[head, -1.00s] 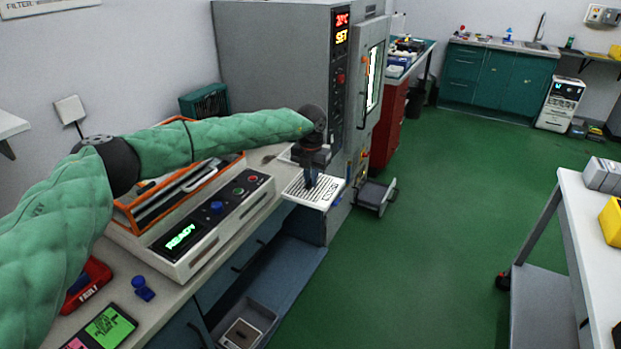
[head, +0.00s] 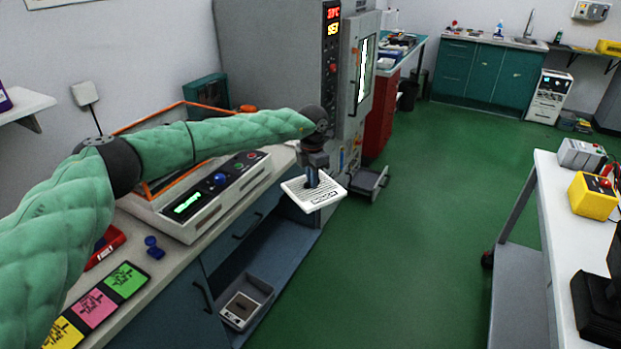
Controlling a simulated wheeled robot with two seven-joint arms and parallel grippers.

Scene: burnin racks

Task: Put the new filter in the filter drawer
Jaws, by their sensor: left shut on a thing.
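My left gripper (head: 313,177) is shut on a white, slotted, flat filter (head: 313,194). It holds the filter roughly level in the air, in front of the bench's far end. A grey drawer (head: 372,184) stands pulled out low at the foot of the tall grey cabinet (head: 270,55), beyond and to the right of the filter. It looks like the filter drawer; I cannot make out its inside. My right gripper is out of view.
A low grey tray (head: 262,290) under the bench holds a square, framed thing. A bench machine (head: 205,205) with a green display stands below my left arm. A white-topped cart (head: 550,205) is at right. Green floor (head: 420,240) between is clear.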

